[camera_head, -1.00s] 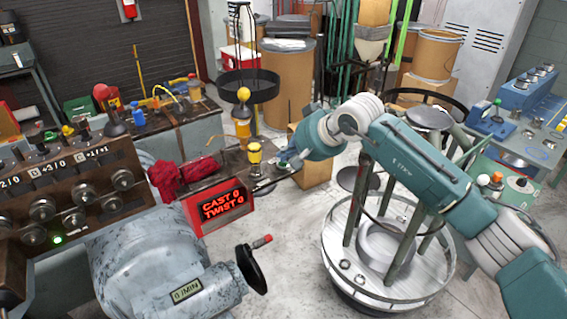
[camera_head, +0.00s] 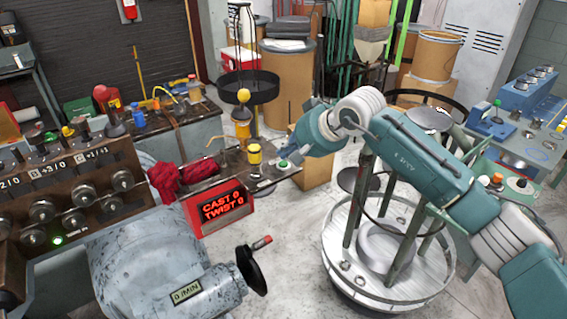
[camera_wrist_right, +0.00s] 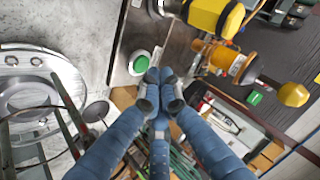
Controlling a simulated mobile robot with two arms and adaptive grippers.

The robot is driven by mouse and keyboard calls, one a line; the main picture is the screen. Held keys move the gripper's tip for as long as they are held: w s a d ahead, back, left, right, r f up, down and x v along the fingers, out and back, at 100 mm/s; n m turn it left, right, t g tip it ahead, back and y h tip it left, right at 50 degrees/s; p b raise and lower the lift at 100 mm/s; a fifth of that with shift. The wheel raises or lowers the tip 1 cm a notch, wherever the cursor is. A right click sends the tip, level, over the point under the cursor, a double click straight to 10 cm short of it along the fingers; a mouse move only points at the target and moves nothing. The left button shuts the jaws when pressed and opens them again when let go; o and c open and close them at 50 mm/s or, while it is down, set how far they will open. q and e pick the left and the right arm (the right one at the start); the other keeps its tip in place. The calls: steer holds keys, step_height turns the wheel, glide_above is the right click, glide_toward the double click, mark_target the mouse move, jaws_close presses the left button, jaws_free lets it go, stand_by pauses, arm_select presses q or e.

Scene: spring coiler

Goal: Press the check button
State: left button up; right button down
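A green round button (camera_head: 283,163) in a pale ring sits on the end of the dark bench plate, by the tip of my right arm. My left gripper is in neither view.
A yellow-topped part (camera_head: 254,153) stands close left of the button. A red display (camera_head: 222,205) reads CAST 0, TWIST 0. A red cloth (camera_head: 180,177) lies farther left. A round metal stand (camera_head: 388,255) is below my right arm.

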mark_target(287, 164)
steer(key=shift+r+p, duration=0.85)
steer(key=shift+r, duration=1.7)
steer(key=shift+f, duration=0.1)
